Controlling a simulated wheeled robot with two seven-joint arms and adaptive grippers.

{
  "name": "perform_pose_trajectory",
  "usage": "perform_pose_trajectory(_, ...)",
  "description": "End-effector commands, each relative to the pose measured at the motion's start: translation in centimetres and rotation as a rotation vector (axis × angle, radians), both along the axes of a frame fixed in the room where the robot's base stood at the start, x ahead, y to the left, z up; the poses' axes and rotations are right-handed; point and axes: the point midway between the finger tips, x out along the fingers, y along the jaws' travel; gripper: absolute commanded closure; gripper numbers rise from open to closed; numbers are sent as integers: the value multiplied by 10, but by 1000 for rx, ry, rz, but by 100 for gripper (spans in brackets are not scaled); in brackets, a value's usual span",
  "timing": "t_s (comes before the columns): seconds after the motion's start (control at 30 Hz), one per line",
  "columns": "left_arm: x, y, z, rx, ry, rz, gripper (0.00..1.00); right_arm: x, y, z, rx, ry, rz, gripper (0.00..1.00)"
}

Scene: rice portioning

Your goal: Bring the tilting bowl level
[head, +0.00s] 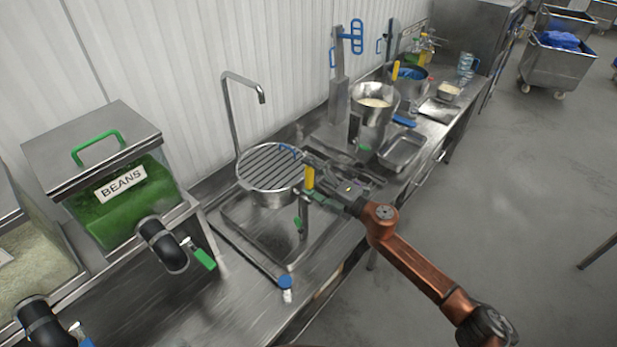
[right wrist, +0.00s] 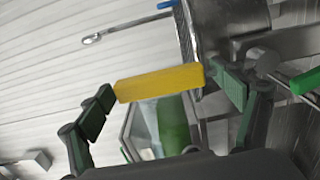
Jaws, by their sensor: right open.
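A round metal vessel (head: 268,177) with a slatted top stands over the sink at the middle of the head view. A yellow handle (head: 310,177) shows at its right side. I cannot tell for certain whether this is the tilting bowl, nor its exact tilt. Another metal bowl (head: 374,117) with pale contents stands farther back. My right gripper (head: 306,181) is open at the yellow handle. In the right wrist view the handle (right wrist: 160,83) lies across the gap between the fingers (right wrist: 170,90); firm contact is not clear. My left gripper is not in view.
A metal sink (head: 245,240) lies below the vessel, with a tall faucet (head: 228,110) behind it. A green-filled bin labelled BEANS (head: 125,210) stands at left. A metal tray (head: 402,153) is farther right. The floor (head: 490,190) at right is mostly free.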

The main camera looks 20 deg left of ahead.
Motion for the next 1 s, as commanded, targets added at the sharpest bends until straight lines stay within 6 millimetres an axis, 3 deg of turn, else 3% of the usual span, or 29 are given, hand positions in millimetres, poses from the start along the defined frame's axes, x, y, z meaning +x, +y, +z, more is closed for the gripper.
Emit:
perform_pose_trajectory(0.17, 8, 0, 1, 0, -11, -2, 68, 1, -1, 0, 1, 2, -2, 13)
perform_pose_trajectory(0.37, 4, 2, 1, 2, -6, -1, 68, -2, -10, 0, 1, 2, -4, 13)
perform_pose_trajectory(0.8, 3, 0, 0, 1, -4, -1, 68, -34, -87, -1, 0, 1, -3, 13)
perform_pose_trajectory(1.0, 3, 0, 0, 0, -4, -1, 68, -44, -108, -1, 1, 2, -1, 13)
